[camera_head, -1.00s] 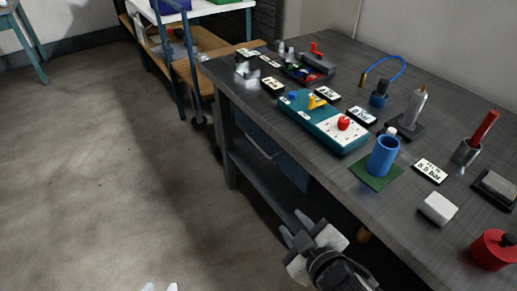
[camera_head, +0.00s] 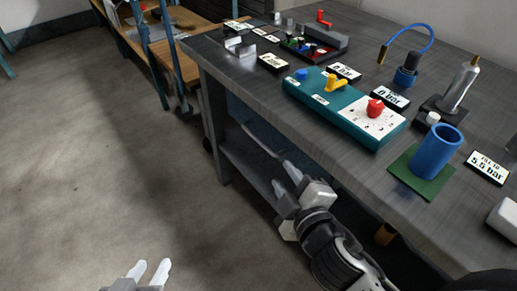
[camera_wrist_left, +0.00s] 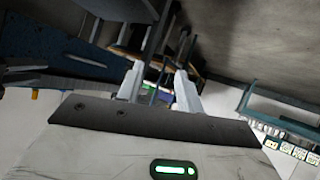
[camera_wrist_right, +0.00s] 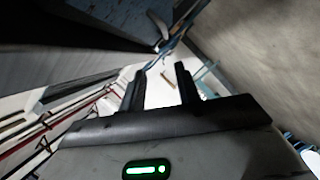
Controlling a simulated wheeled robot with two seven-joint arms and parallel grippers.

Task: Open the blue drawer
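The blue drawer (camera_head: 252,121) is under the grey workbench's top, its front facing the floor side, with a pale bar handle (camera_head: 262,142) across it. Its lower right part is hidden behind my right gripper and the bench edge. My right gripper (camera_head: 284,178) is just below and right of the handle, apparently apart from it. Its fingers are spread and empty in the right wrist view (camera_wrist_right: 161,69). My left gripper (camera_head: 151,268) is low over the floor, away from the drawer. Its fingers are spread and empty in the left wrist view (camera_wrist_left: 160,70).
The workbench (camera_head: 215,65) carries a teal control box (camera_head: 340,108), a blue cup (camera_head: 437,152) on a green mat and several label cards. A bench leg (camera_head: 214,130) stands left of the drawer. The floor (camera_head: 80,180) at left is clear.

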